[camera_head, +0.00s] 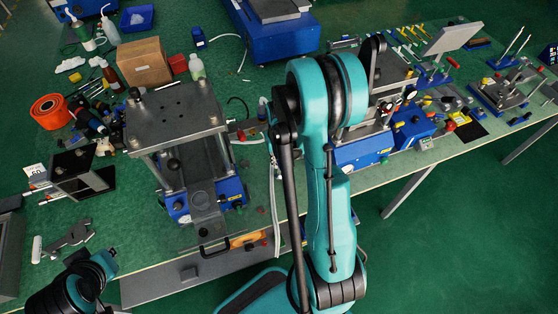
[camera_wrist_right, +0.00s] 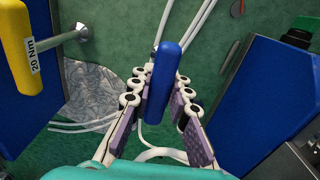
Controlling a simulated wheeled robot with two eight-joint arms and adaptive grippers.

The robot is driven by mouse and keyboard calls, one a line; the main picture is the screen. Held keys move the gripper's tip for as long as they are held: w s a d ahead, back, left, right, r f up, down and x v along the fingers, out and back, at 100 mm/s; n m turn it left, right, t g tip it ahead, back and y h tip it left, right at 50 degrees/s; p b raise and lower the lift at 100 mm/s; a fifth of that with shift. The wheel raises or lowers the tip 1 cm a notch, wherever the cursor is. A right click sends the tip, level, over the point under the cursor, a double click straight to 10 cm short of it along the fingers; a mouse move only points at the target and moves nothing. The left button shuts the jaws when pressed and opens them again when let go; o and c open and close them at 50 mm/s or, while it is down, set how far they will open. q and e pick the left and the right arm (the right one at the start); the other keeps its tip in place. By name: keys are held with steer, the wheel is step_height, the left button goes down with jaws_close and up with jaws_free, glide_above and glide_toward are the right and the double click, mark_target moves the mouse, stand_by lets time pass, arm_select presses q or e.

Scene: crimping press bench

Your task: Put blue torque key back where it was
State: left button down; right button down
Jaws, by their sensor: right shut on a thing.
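In the right wrist view, the blue torque key (camera_wrist_right: 165,70) shows as a rounded blue handle between the purple-padded fingers of my right gripper (camera_wrist_right: 161,85). That gripper is shut on it, over green surface with white tubes. The key's far end cannot be made out. In the head view, my right arm crosses the middle and hides its gripper and the key. My left gripper (camera_head: 85,275) is low at the left front of the bench, and its fingers cannot be made out. A yellow key (camera_wrist_right: 28,45) marked "20 Nm" shows at upper left in the wrist view.
Blue housings (camera_wrist_right: 270,105) flank the right gripper on both sides. White tubes (camera_wrist_right: 88,126) run beneath it. In the head view, a steel press (camera_head: 175,115) stands left of my right arm. A cardboard box (camera_head: 143,62) is behind it, and a grey wrench-like part (camera_head: 70,237) lies front left.

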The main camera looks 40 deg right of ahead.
steer(key=c, duration=1.4)
jaws_free()
steer(key=shift+f, duration=0.1)
steer(key=shift+c, duration=0.2)
steer(key=shift+r+p, duration=0.35)
steer(key=shift+r, duration=0.2)
step_height(320, 180, up, 11)
steer(key=p, duration=0.2)
steer(key=shift+f+p, duration=0.15)
steer(key=shift+p, duration=0.25)
steer(key=s+a+r+n+t, duration=0.1)
steer(key=s+a+r+t, duration=0.2)
steer(key=a+r, duration=0.3)
steer(key=s+a+r+n+t, duration=0.2)
steer(key=a+r, duration=0.5)
steer(key=a, duration=0.4)
steer(key=shift+s+a+n+t, duration=0.3)
steer(key=shift+s+t, duration=0.5)
steer(key=shift+t, duration=0.3)
